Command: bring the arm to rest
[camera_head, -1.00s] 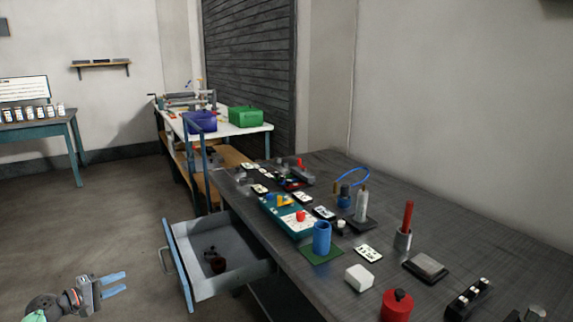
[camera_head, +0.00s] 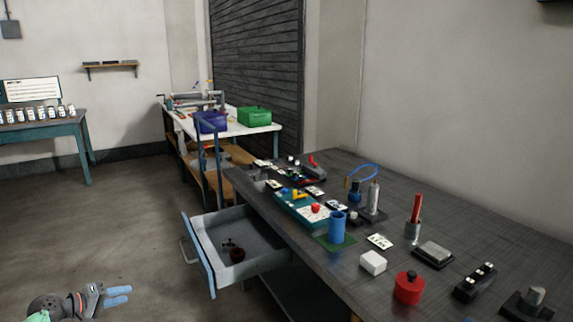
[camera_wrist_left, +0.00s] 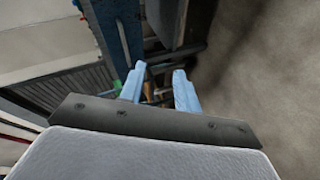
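My left gripper (camera_head: 118,295) is at the lower left of the head view, over the floor and left of the open drawer. Its two light-blue fingers point right. In the left wrist view the fingers (camera_wrist_left: 160,88) stand apart with nothing between them, so it is open and empty. My right gripper is in neither view.
A dark workbench (camera_head: 455,225) fills the right, with its drawer (camera_head: 210,268) pulled out and a small dark object (camera_head: 236,254) inside. A blue cylinder (camera_head: 336,228) and a red canister (camera_head: 408,288) stand on top. The floor at left is clear.

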